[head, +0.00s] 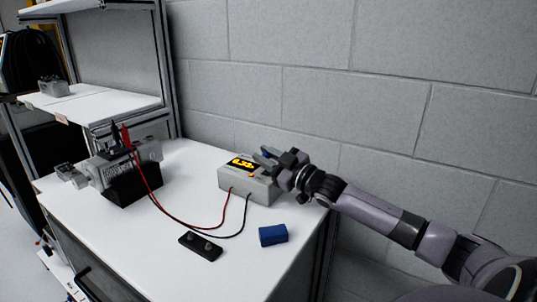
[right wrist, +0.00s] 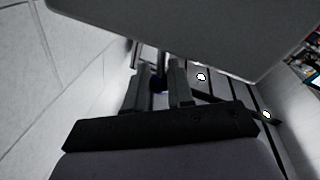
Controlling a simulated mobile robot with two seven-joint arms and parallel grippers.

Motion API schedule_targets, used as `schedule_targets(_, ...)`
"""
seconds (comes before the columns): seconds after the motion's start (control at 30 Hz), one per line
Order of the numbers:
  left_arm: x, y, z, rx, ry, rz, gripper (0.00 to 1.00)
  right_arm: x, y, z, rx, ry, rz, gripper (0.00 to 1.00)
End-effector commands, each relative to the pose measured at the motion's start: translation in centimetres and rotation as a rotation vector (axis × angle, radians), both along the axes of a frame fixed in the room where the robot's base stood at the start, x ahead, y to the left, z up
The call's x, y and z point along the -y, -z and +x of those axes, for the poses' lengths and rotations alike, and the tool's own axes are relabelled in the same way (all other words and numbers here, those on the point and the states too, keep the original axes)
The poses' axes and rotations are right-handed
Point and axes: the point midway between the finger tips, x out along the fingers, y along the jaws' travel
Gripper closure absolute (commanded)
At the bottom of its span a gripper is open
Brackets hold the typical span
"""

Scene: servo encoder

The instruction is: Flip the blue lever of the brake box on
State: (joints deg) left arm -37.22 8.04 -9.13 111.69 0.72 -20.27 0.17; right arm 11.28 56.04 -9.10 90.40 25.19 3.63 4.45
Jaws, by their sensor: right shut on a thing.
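The brake box (head: 232,182) is a light grey box with a lit yellow display, near the back right of the white table. My right gripper (head: 267,157) reaches in from the right over the box's right end. It is shut on the small blue lever (head: 266,154), which is mostly hidden by the fingers. In the right wrist view, a bit of dark blue shows between the two fingers (right wrist: 158,88). Whether the lever stands on or off cannot be told. My left gripper is not in view.
A grey device in a black stand (head: 133,188) is at the table's left, with red and black leads running to the box. A black terminal block (head: 200,246) and a blue block (head: 273,235) lie in front. A block wall stands behind; shelves are at left.

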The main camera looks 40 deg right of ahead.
Motion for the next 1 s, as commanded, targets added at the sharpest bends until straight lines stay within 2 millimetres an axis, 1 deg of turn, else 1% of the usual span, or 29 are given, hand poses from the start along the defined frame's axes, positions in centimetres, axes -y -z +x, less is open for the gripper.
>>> schedule_targets(0.2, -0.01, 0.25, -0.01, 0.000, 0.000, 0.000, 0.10, -0.62, 0.23, -0.17, 0.036, 0.000, -0.117, 1.00)
schedule_targets(0.4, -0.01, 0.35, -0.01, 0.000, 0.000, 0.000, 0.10, -0.90, 0.33, -0.27, 0.053, -0.001, -0.179, 1.00)
schedule_targets(0.93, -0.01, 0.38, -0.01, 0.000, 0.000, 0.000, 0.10, -1.05, 0.39, -0.30, 0.060, -0.002, -0.203, 1.00)
schedule_targets(0.97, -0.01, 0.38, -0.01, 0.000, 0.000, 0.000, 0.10, -1.06, 0.39, -0.30, 0.060, -0.002, -0.203, 0.74)
schedule_targets(1.0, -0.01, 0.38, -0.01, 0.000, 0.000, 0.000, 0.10, -1.07, 0.40, -0.30, 0.059, -0.002, -0.202, 0.61)
